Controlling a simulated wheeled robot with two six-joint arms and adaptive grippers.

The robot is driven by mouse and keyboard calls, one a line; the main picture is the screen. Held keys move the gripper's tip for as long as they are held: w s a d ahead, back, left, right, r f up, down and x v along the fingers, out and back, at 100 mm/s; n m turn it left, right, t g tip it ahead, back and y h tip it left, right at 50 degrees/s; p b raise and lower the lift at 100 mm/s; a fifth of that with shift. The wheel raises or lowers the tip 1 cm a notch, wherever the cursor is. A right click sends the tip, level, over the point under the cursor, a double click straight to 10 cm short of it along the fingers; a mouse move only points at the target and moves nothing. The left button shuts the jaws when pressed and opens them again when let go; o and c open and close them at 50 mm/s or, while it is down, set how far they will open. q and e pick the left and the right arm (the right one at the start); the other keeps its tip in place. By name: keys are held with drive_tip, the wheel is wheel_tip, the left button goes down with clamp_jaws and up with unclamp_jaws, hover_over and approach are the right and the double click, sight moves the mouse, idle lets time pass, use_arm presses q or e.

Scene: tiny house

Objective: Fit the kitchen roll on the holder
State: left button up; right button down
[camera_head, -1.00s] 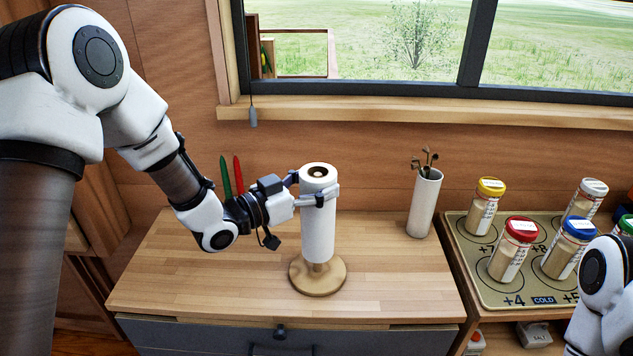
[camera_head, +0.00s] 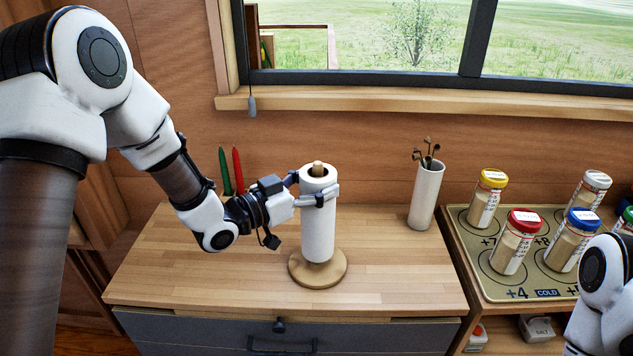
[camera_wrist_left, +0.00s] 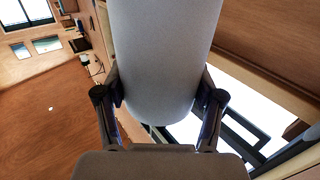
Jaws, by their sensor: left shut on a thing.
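The white kitchen roll (camera_head: 318,230) stands upright around the post of the wooden holder (camera_head: 334,276). The post's tip pokes out of the roll's top hole. The roll's lower end is at or very near the round base; I cannot tell whether they touch. My left gripper (camera_head: 316,192) is shut on the roll near its top, with one finger on each side. In the left wrist view the roll (camera_wrist_left: 162,55) fills the space between the two fingers (camera_wrist_left: 160,100). My right gripper is out of view; only part of my right arm shows at the right edge.
A white cup with dark utensils (camera_head: 425,195) stands right of the holder. Green and red candles (camera_head: 238,170) stand behind my left wrist. Several spice jars (camera_head: 515,242) stand on a mat (camera_head: 510,290) at the right. The wooden counter (camera_head: 200,280) around the holder is clear.

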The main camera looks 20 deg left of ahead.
use_arm(q)
drive_tip(key=shift+f, duration=0.25)
drive_tip(key=shift+f+b, duration=1.25)
drive_tip(key=shift+f, duration=0.15)
drive_tip(key=o, duration=1.6)
drive_tip(key=shift+v, duration=6)
